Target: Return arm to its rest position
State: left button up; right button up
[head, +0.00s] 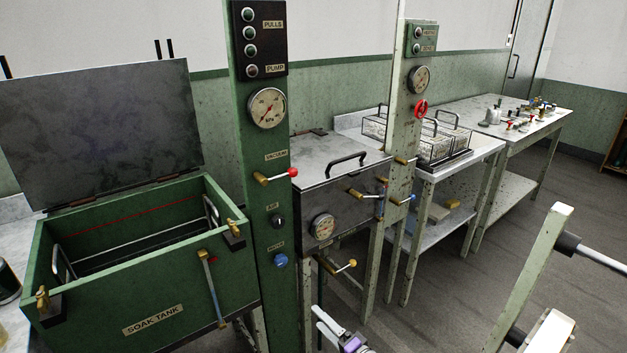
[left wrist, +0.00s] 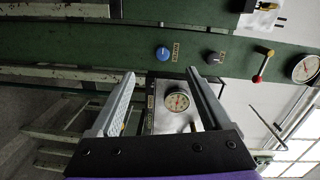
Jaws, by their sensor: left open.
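My left gripper (head: 330,318) shows at the bottom middle of the head view, with a purple body cut off by the frame edge. In the left wrist view its two grey fingers (left wrist: 160,78) stand wide apart with nothing held between them. Beyond the fingers are the green panel with a blue knob (left wrist: 162,53) and a small round gauge (left wrist: 178,102). In the head view the gripper is in front of the green control column (head: 262,180) and below the metal vessel (head: 335,195). My right gripper is not in view.
An open green soak tank (head: 150,318) stands at the left with its lid raised. Valve handles such as the yellow-knobbed one (head: 351,264) stick out near the gripper. A shelf table (head: 420,240) and a farther table (head: 550,118) stand right. Floor (head: 450,300) is free between.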

pick_arm(q)
jog(key=s+a+r+n+g+h, duration=0.15)
jog(key=s+a+g, duration=0.25)
jog(key=a, duration=0.5)
jog(key=s+a+n+g+h, duration=0.2)
jog(key=s+a+g, duration=0.15)
jog(key=a, duration=0.55)
jog(key=s+a+f+n+g+h, duration=0.15)
jog(key=s+h, duration=0.25)
jog(key=s, duration=0.8)
jog(key=s+a+n+h, duration=0.1)
jog(key=s+n+h, duration=0.2)
jog(key=s, duration=0.8)
notch_tip(320, 180, up, 19)
jog(key=w+p, duration=0.1)
jog(key=p, duration=1.6)
jog(key=shift+w+t, duration=0.15)
jog(key=shift+t, duration=0.15)
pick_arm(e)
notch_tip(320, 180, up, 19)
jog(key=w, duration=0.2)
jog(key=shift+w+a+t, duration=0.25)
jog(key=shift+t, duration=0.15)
pick_arm(q)
jog(key=shift+r, duration=0.1)
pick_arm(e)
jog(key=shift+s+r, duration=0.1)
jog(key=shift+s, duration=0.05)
